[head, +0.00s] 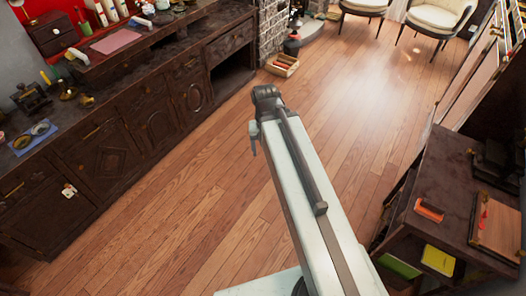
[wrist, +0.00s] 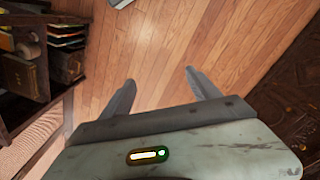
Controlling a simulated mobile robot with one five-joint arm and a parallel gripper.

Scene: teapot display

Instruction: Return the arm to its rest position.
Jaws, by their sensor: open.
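My gripper (wrist: 159,82) shows in the wrist view with its two grey fingers spread wide apart. It is open, and only bare wood floor shows between the fingers. My pale arm (head: 310,200) rises from the bottom of the head view and reaches over the floor to a dark joint near the middle. The gripper's fingers cannot be made out in the head view. Nothing touches the fingers.
A long dark wooden cabinet (head: 110,160) runs along the left. A dark side table (head: 445,190) with books stands close at right. A small wooden crate (head: 282,66) and two pale chairs (head: 438,14) are far back. The wood floor (head: 200,215) between is clear.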

